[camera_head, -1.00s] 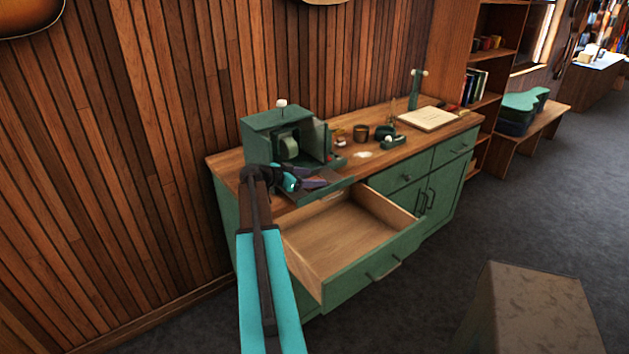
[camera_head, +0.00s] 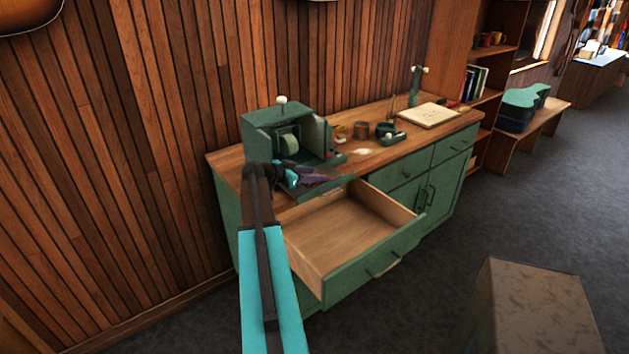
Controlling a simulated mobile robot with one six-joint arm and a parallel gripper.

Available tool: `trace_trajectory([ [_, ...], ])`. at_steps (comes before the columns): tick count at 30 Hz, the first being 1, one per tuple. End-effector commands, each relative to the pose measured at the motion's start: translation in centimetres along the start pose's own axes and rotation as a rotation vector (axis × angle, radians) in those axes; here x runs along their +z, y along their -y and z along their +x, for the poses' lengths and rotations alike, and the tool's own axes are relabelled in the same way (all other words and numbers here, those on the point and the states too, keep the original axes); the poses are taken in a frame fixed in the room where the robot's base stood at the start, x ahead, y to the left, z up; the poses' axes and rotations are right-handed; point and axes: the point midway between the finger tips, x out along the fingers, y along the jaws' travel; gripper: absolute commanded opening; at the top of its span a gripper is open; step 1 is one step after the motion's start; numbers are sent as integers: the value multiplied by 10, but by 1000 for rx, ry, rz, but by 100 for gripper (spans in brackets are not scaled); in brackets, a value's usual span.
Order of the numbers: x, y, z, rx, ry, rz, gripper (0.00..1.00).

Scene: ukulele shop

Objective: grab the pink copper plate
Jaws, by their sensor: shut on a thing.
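My gripper (camera_head: 318,179) is at the front of the green box-like machine (camera_head: 270,130) on the workbench, just above its lowered front flap (camera_head: 318,192). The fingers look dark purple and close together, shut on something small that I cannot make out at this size. I cannot pick out a pink copper plate clearly; the fingers and the flap may hide it. My arm reaches up from the bottom of the view and covers part of the bench's left end.
The green workbench has a wooden top (camera_head: 232,162) and a wide drawer (camera_head: 345,235) pulled out below the gripper, empty where visible. A brown block (camera_head: 540,305) is at lower right.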

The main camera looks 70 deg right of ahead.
Motion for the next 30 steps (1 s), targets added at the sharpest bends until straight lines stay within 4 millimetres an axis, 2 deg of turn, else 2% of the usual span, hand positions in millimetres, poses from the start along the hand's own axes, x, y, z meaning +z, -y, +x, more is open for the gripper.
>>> trace_trajectory([
  [13,-5,0,-2,-1,-2,1,17],
  [25,-31,0,-13,-2,-1,2,17],
  [30,-30,-16,-21,-1,-1,1,17],
])
